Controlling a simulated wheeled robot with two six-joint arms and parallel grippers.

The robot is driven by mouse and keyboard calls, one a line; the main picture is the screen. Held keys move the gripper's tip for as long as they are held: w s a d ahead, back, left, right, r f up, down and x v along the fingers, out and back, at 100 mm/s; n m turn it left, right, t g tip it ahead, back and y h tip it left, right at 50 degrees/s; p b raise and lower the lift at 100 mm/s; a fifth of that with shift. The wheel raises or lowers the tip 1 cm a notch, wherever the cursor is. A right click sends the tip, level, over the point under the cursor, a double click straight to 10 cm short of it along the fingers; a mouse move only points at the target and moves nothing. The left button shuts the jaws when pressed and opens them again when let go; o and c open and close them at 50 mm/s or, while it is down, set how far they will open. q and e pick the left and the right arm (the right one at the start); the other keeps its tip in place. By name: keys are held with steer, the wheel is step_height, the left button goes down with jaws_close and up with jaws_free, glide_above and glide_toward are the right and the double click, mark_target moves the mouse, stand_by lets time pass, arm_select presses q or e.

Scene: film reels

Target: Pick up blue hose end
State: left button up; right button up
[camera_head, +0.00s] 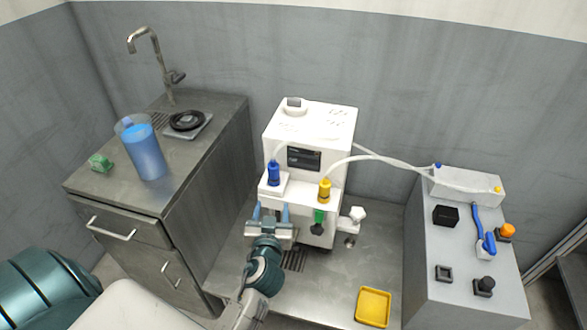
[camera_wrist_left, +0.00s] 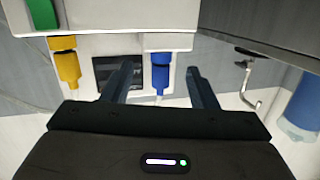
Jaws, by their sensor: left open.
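The blue hose end (camera_head: 274,172) sits upright in the white machine's (camera_head: 312,125) left port, with a pale hose on it. In the left wrist view the blue hose end (camera_wrist_left: 160,75) appears between the two finger tips, beyond them. My left gripper (camera_head: 271,213) is open and empty, below and in front of the blue hose end in the head view. The gap between the fingers (camera_wrist_left: 160,88) lines up with it, and no contact shows. My right gripper is not in view.
A yellow hose end (camera_head: 324,190) stands to the right of the blue one, with a green part (camera_head: 319,216) below. A grey control box (camera_head: 465,240) is at right and a yellow tray (camera_head: 373,307) in front. A blue-filled jug (camera_head: 145,155) stands on the left counter.

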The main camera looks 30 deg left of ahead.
arm_select(q)
steer(key=n+y, duration=0.1)
glide_toward(273, 170)
steer(key=shift+t, duration=0.4)
steer(key=p+x, duration=0.1)
steer(key=x, duration=0.5)
steer(key=shift+w+a+f+p, duration=0.1)
steer(key=shift+w+a+p, duration=0.1)
steer(key=shift+p, duration=0.1)
steer(key=shift+p+x, duration=1)
steer(key=shift+x, duration=1.5)
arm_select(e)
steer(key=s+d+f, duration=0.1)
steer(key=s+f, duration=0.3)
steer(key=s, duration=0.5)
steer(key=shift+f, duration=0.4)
arm_select(q)
steer(key=shift+f, duration=0.15)
steer(key=c, duration=1.1)
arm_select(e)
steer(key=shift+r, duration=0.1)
